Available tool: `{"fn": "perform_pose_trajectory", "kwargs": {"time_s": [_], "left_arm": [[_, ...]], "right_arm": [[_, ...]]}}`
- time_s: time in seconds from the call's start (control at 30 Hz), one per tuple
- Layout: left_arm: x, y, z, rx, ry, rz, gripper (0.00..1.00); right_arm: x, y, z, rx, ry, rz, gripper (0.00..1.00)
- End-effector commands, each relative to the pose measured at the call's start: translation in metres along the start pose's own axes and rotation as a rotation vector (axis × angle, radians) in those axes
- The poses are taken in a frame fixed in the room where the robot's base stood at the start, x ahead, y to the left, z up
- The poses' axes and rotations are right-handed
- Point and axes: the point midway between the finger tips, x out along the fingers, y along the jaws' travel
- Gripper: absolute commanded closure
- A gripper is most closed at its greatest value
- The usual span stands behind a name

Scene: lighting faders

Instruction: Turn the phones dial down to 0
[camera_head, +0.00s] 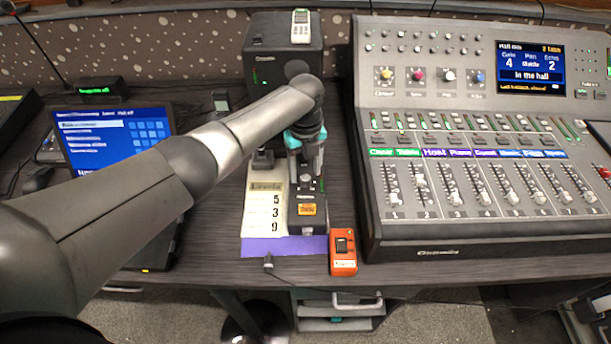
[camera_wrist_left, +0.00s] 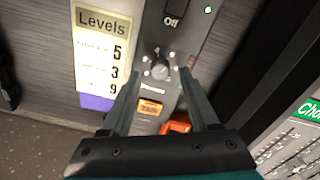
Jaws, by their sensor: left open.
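The phones dial (camera_wrist_left: 159,65) is a dark knob ringed by pale marks on a narrow grey panel (camera_wrist_left: 205,22), with a "Phones" label below it. My left gripper (camera_wrist_left: 160,76) is open, its two fingers on either side of the dial's lower area. I cannot tell whether they touch it or hover above. In the head view my left gripper (camera_head: 305,160) points down over the same small panel box (camera_head: 308,222), and it hides part of the box. The dial's exact setting is too small to read. My right gripper is not in view.
A levels card (camera_head: 262,212) reading 5, 3, 9 lies left of the box, on a purple sheet (camera_head: 285,246). An orange button (camera_wrist_left: 150,107) sits below the dial. An orange-red box (camera_head: 343,252) stands near the table's front edge. A large mixing desk (camera_head: 450,222) is on the right.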

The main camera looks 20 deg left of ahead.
Motion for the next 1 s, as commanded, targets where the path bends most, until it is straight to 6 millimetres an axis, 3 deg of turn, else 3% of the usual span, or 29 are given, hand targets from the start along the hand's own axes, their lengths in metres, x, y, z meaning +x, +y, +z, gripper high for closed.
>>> {"fn": "perform_pose_trajectory", "kwargs": {"time_s": [0.13,0.47,1.0], "left_arm": [[0.0135,-0.0006,-0.0005,0.001,0.0,0.0,0.39],[0.0161,-0.0005,-0.0002,0.001,0.0,-0.001,0.39],[0.0158,-0.0004,0.0,0.0,0.0,-0.001,0.97]], "right_arm": [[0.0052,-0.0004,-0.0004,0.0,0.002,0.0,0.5],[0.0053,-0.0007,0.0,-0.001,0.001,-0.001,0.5],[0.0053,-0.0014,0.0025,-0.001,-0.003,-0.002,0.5]]}}
